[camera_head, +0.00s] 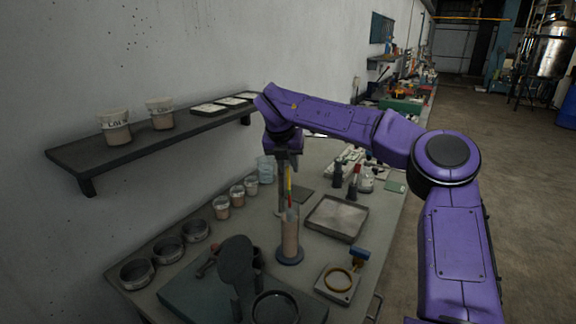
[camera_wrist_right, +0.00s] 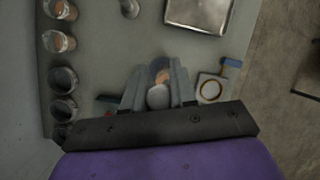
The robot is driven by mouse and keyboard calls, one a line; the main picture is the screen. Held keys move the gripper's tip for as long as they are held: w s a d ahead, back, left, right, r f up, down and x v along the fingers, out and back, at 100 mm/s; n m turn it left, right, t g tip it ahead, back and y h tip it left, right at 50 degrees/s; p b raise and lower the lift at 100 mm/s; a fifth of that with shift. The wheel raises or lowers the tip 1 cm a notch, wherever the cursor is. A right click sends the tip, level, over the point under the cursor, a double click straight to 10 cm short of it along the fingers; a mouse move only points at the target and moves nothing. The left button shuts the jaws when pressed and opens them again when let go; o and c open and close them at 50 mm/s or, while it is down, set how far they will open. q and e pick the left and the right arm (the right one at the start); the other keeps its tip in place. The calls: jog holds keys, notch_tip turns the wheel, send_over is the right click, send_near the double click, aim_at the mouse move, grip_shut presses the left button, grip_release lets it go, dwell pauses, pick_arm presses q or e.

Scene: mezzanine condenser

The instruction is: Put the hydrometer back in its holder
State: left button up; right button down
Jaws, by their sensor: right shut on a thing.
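My right gripper (camera_head: 288,163) is shut on the hydrometer (camera_head: 289,188), a thin upright stem with red, yellow and green bands. It hangs over a tall cylinder (camera_head: 290,235) of brownish liquid on a dark blue base. Its lower end is at the cylinder's mouth; I cannot tell how far inside it is. In the right wrist view, the hydrometer's pale rounded end (camera_wrist_right: 158,96) shows between the fingers (camera_wrist_right: 158,103), with the cylinder (camera_wrist_right: 160,68) beyond. I cannot pick out the holder for certain. My left gripper is not in view.
A square metal tray (camera_head: 337,218) lies right of the cylinder. Several cups and round tins (camera_head: 168,249) line the wall side. A dark object (camera_head: 236,265) stands in front, beside a plate with a brass ring (camera_head: 338,280). A wall shelf (camera_head: 140,150) hangs at left.

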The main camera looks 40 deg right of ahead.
jog(key=shift+r+p, duration=3.3)
jog(key=shift+r, duration=1.25)
jog(key=w+a+f+m+g+h+b, duration=0.1)
jog(key=w+a+f+m+h+b, duration=0.15)
jog(key=a+f+m+b, duration=0.7)
notch_tip(320, 180, down, 12)
jog(key=s+a+n+b, duration=0.1)
jog(key=a+n+b, duration=0.1)
jog(key=b, duration=0.8)
jog(key=shift+n+b, duration=0.3)
jog(key=shift+n, duration=0.25)
jog(key=c, duration=0.8)
grip_release()
